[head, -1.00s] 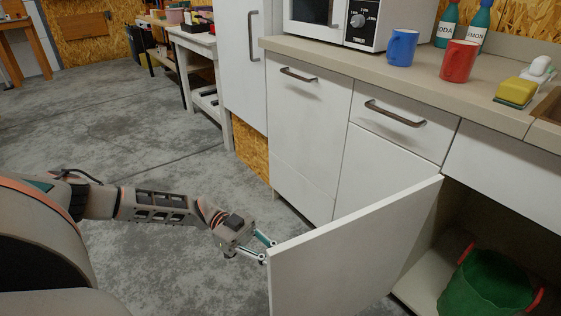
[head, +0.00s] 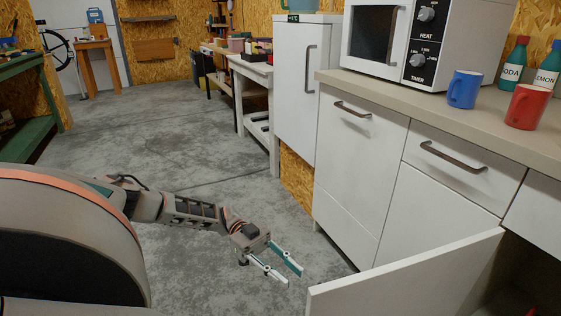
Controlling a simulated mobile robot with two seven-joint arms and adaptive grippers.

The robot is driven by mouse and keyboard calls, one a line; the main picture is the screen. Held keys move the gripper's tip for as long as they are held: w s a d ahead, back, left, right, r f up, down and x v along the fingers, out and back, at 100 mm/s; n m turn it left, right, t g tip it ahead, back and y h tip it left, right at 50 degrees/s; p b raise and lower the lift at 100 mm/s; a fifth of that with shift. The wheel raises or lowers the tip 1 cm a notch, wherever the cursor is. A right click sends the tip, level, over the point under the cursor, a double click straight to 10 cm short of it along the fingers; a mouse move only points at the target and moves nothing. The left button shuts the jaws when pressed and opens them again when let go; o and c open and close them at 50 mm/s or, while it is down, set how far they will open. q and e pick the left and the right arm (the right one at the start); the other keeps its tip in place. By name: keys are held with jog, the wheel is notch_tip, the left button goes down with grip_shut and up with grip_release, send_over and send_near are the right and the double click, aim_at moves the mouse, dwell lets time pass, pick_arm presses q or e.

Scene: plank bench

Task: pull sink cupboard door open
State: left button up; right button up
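The white sink cupboard door (head: 405,277) stands swung out from the cabinet front at the lower right, wide open. The dark cupboard inside (head: 525,262) shows behind it, mostly cut off by the frame edge. My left gripper (head: 294,277) is open and empty, its two fingers spread apart. It is just left of the door's free edge, with a small gap between them in the picture. The door's outer face and any handle on it are hidden or out of frame. My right gripper is not in view.
A counter (head: 440,104) carries a microwave (head: 410,42), a blue mug (head: 464,89), a red mug (head: 527,106) and two bottles. Closed white cabinets and drawers run below it. The grey concrete floor (head: 190,130) is clear to the left.

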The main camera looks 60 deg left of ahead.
pick_arm(q)
jog(key=shift+s+a, duration=0.2)
jog(key=shift+a, duration=1)
